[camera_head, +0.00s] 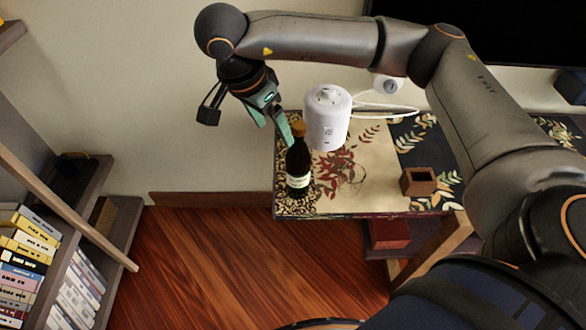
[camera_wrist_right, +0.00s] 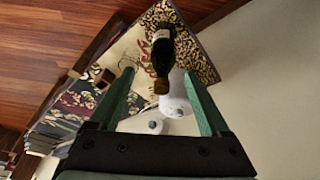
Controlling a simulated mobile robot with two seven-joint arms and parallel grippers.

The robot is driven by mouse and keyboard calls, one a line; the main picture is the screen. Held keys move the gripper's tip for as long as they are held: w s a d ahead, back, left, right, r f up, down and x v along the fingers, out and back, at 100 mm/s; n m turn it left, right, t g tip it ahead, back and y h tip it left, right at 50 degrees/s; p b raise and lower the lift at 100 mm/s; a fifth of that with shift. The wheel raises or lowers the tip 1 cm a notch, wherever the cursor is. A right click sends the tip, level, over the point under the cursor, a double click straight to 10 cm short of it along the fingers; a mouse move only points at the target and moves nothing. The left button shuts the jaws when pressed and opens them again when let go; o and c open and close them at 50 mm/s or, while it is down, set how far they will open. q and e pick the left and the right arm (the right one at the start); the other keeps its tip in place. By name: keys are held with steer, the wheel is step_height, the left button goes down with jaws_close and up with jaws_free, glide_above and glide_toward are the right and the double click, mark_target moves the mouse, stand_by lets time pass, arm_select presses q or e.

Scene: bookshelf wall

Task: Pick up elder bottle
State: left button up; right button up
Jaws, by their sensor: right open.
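The elder bottle (camera_head: 298,169) is dark, with a pale label and an orange-brown top, and stands upright near the left end of the patterned table (camera_head: 372,176). In the right wrist view the bottle (camera_wrist_right: 161,50) shows top end towards me, between the lines of the two green fingers and beyond their tips. My right gripper (camera_head: 277,128) is above and just left of the bottle top in the head view. In the right wrist view the right gripper (camera_wrist_right: 158,80) is open, with nothing held. My left gripper is not in view.
A white cylindrical device (camera_head: 327,118) stands close behind and right of the bottle. A small brown open box (camera_head: 418,181) sits farther right on the table. A bookshelf (camera_head: 75,240) is at the left. Wooden floor (camera_head: 215,260) is clear between them.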

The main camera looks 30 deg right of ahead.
mark_target(298, 134)
steer(key=shift+h, duration=0.5)
steer(key=d+f, duration=0.1)
steer(key=w+d+f, duration=0.1)
steer(key=d, duration=0.1)
steer(key=d+f, duration=0.1)
steer(key=d, duration=0.1)
steer(key=shift+w+f, duration=0.2)
steer(key=shift+f, duration=0.2)
steer(key=shift+w+d+p+x, duration=0.1)
steer(key=shift+w+p+x, duration=0.15)
steer(key=shift+x, duration=0.8)
steer(key=shift+w+d+p+x, duration=0.1)
steer(key=shift+p+x, duration=0.1)
steer(key=shift+x, duration=0.8)
steer(key=shift+w+d+p+x, duration=0.1)
steer(key=shift+w+p+x, duration=0.15)
steer(key=shift+x, duration=0.8)
steer(key=shift+r+t, duration=0.15)
steer(key=shift+t, duration=0.15)
jaws_close()
steer(key=shift+r, duration=0.1)
